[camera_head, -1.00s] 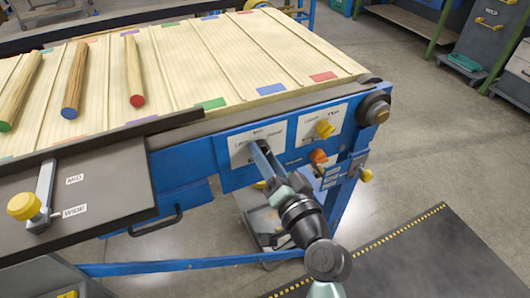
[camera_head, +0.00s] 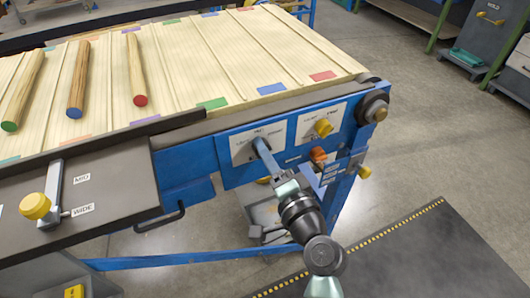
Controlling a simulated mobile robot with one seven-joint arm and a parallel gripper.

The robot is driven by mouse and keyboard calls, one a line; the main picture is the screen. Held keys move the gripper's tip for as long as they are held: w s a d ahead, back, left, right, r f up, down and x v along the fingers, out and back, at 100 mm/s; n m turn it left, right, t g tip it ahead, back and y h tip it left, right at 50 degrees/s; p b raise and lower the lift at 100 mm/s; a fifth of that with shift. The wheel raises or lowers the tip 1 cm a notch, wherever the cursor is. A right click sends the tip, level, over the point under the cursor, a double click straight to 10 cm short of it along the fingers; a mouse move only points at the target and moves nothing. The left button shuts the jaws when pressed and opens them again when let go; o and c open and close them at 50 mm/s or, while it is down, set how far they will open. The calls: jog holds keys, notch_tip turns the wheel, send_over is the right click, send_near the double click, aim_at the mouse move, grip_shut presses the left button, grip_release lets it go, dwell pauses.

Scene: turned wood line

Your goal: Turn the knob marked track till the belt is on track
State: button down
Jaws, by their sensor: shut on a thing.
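The cream slatted belt (camera_head: 240,65) covers the machine's top, with coloured patches along its edge. My gripper (camera_head: 261,146) reaches up to the left white dial plate (camera_head: 242,153) on the blue front rail. Its narrow fingers are closed at the middle of this plate and hide most of what they hold there, apparently the knob. The plate's lettering is too small to read surely, so I cannot confirm the track mark or the pointer's position. A yellow knob (camera_head: 323,128) stands clear on the plate to the right.
Three wooden rods with green, blue and red ends lie on the belt, the red-ended rod (camera_head: 136,68) rightmost. An orange knob (camera_head: 318,155) sits close right of my gripper. A dark guide plate (camera_head: 110,180) with a yellow-knobbed lever is at left. Floor is open at right.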

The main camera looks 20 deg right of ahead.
jog(key=shift+c, duration=2.1)
grip_release()
jog(key=shift+s, duration=0.1)
jog(key=s+b, duration=0.1)
jog(key=s, duration=1.1)
jog(key=shift+s+d, duration=0.25)
jog(key=shift+s, duration=0.15)
